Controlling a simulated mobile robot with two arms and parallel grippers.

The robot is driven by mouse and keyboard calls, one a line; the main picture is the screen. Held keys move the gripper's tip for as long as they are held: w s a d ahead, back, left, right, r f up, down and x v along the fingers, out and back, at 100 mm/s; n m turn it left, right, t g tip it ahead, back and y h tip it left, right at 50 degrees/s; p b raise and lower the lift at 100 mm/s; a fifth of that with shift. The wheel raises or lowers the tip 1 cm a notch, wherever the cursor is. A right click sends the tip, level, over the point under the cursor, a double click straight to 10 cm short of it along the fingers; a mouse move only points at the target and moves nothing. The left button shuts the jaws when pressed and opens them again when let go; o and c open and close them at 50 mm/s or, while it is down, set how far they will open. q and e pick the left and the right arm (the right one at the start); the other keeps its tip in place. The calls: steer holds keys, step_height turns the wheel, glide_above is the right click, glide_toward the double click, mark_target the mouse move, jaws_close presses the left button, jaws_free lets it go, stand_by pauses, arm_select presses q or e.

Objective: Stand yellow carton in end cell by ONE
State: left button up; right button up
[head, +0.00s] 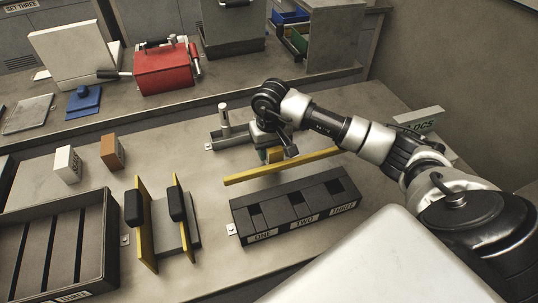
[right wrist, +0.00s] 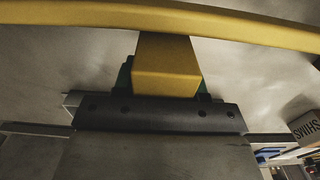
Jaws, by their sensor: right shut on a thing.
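The yellow carton (right wrist: 166,68) is between the green-tipped fingers of my right gripper (head: 270,156), which is shut on it. In the right wrist view the carton's end face shows between the fingers, with a yellow bar (right wrist: 230,24) crossing beyond it. In the head view the carton is mostly hidden by the gripper, behind the long yellow bar (head: 245,174). The dark fixture (head: 272,231) with labels ONE, TWO and THREE lies nearer than the bar; the end cell by ONE (head: 257,218) is at its left and looks empty. My left gripper is not in view.
A stand with two yellow plates (head: 146,225) and black pads is left of the fixture. A slotted dark tray (head: 108,240) is at the lower left. A white carton (head: 67,164) and a brown carton (head: 112,152) stand behind.

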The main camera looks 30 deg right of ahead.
step_height(320, 180, down, 3)
steer(key=shift+r, duration=0.2)
steer(key=shift+f, duration=0.4)
steer(key=o, duration=1)
steer(key=shift+c, duration=0.2)
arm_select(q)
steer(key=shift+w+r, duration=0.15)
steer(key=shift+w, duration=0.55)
arm_select(e)
steer(key=shift+r, duration=0.1)
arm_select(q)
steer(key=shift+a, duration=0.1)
